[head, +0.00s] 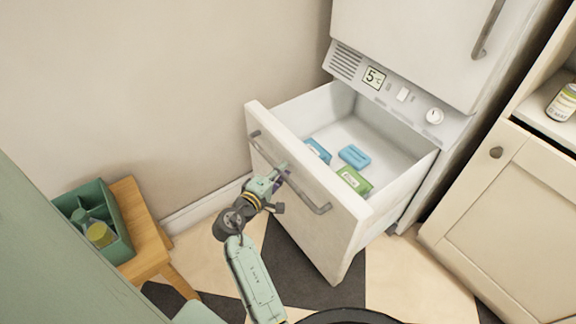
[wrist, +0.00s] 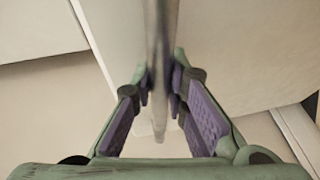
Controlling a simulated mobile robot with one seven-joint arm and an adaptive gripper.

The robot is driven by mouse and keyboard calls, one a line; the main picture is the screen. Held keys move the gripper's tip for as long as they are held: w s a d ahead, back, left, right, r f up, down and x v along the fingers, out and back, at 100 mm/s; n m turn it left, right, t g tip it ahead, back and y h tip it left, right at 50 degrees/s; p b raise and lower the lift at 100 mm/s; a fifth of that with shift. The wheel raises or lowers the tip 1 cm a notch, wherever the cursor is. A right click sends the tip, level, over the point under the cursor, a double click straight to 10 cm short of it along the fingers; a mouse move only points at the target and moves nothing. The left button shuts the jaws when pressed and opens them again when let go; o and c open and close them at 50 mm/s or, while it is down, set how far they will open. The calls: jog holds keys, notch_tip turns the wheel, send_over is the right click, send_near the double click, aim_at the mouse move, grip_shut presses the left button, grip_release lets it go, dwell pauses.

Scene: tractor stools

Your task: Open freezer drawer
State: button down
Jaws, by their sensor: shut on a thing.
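The freezer drawer (head: 300,225) is pulled well out of the lower part of the white fridge. A long metal bar handle (head: 308,197) runs across its front, and the bar also shows upright in the wrist view (wrist: 161,45). My gripper (head: 282,177) is at the handle, left of its middle. In the wrist view my gripper (wrist: 160,95) has its purple pads on both sides of the bar, shut on it. Inside the drawer lie two blue packets (head: 354,156) and a green packet (head: 354,180).
A wooden stool (head: 150,235) with a green crate (head: 112,250) stands at the left by the wall. A cream cabinet (head: 510,200) stands right of the fridge, with a can (head: 563,102) on its shelf. Checkered floor shows in front of the drawer.

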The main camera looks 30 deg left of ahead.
dwell(0.3)
jog(key=c, duration=1.6)
grip_release()
jog(key=shift+o, duration=0.2)
jog(key=shift+s, duration=0.1)
jog(key=s+r, duration=0.2)
jog(key=s, duration=0.9)
jog(key=shift+s+d, duration=0.25)
jog(key=shift+s, duration=0.1)
jog(key=shift+r, duration=0.1)
